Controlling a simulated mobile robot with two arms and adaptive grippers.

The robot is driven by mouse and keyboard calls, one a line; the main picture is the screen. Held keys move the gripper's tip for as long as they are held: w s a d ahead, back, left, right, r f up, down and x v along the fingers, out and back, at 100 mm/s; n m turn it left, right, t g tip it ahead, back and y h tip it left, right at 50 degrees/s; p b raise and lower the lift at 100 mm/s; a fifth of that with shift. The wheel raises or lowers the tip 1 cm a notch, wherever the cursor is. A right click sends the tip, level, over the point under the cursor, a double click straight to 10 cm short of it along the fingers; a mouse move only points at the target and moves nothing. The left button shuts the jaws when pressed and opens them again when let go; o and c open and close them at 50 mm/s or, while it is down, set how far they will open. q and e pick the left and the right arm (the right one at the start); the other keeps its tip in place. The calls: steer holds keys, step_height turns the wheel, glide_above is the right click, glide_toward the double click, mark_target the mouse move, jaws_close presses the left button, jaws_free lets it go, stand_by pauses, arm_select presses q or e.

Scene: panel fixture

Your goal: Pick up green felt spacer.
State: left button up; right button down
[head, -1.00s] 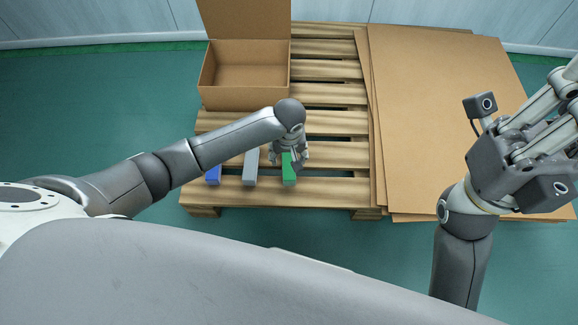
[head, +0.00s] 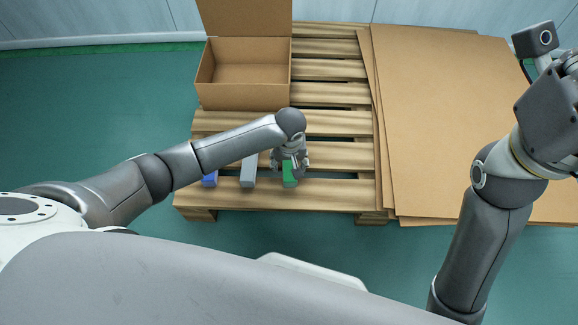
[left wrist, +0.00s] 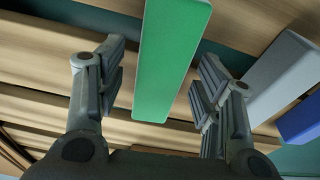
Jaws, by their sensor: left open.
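The green felt spacer (head: 289,180) is a flat green bar lying on the wooden pallet, rightmost of three bars in the head view. My left gripper (head: 290,165) is over its far end and hides part of it. In the left wrist view the green spacer (left wrist: 170,62) runs between the two spread fingers of my open left gripper (left wrist: 160,62), with a gap on each side. The fingers do not grip it. My right gripper (head: 562,95) is at the right edge of the head view, its fingers cut off by the frame.
A grey bar (head: 248,171) and a blue bar (head: 210,179) lie left of the green one on the slatted pallet (head: 335,195). An open cardboard box (head: 243,97) stands behind. Stacked cardboard sheets (head: 440,120) cover the right side. Pallet slats between are bare.

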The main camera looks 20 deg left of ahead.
arm_select(q)
steer(key=shift+c, duration=0.2)
steer(key=c, duration=0.8)
steer(key=shift+r, duration=0.15)
